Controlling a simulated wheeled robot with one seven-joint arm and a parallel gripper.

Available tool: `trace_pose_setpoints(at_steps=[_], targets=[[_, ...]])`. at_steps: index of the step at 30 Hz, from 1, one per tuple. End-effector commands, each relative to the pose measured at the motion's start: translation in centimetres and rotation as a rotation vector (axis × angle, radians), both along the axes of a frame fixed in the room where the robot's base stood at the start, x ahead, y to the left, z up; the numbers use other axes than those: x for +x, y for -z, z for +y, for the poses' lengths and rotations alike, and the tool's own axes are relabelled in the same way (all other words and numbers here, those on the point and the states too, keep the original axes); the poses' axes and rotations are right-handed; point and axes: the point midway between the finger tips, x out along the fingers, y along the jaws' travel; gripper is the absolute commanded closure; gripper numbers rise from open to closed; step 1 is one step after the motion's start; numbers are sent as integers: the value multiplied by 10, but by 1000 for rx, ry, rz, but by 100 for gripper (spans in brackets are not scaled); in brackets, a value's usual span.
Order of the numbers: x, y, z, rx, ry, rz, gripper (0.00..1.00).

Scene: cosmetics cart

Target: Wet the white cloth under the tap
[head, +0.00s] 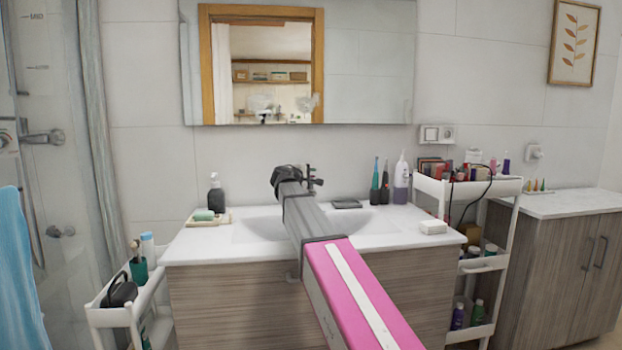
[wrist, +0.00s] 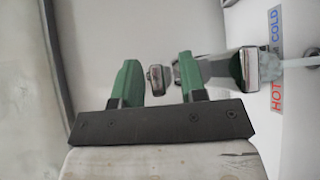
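My arm reaches over the white basin (head: 258,229); in the head view my gripper (head: 286,176) is beside the dark tap (head: 313,183), partly hiding it. In the wrist view the two green fingers of my gripper (wrist: 158,72) stand apart, with no cloth between them. Chrome parts of the tap (wrist: 245,67) show just beyond and right of the fingers. A pale straight streak, possibly running water, extends right from its end. I cannot make out a white cloth for sure; a small white block-like item (head: 433,227) lies on the counter's right front.
A soap bottle (head: 215,194) and a tray with green soap (head: 204,215) stand left of the basin. Toothbrushes and a clear bottle (head: 401,180) stand at the back right. White carts flank the counter. A HOT/COLD label (wrist: 279,60) is close to the tap.

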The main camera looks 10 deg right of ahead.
Motion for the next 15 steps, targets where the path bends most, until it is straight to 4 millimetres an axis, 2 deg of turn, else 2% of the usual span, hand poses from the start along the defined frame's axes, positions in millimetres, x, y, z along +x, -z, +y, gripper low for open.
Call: trace_pose_setpoints(at_steps=[8,15], targets=[[-1,0,1,0,0,0,62],[-22,-4,20,0,-2,-1,62]])
